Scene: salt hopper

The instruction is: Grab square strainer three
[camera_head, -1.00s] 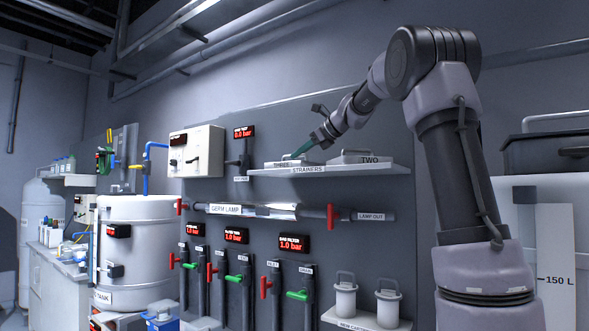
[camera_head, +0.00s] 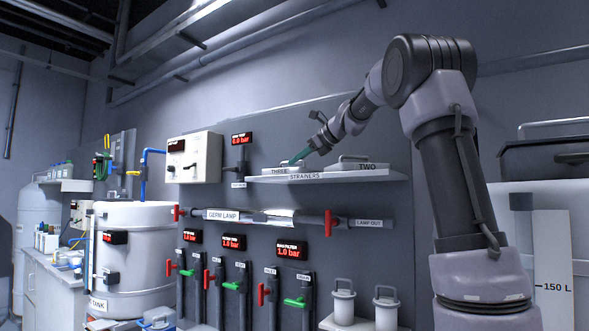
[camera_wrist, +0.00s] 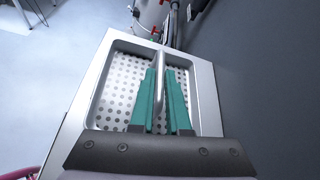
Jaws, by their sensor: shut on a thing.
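Square strainer three (camera_head: 281,170), a flat pale tray labelled THREE, sits at the left end of the strainer shelf (camera_head: 300,179). In the wrist view the strainer (camera_wrist: 205,85) shows a raised metal rim, a perforated floor and a bar handle (camera_wrist: 159,75). My gripper (camera_head: 292,160) is at strainer three from above. Its green fingers, seen in the wrist view (camera_wrist: 163,90), are on either side of the handle and shut on it. Whether the strainer is clear of the shelf cannot be told.
Strainer two (camera_head: 360,167) sits on the same shelf to the right, close by. Below run the germ lamp pipe (camera_head: 265,216) and several red and green valve handles. Two lidded canisters (camera_head: 343,302) stand lower right. A white control box (camera_head: 194,158) is on the wall at left.

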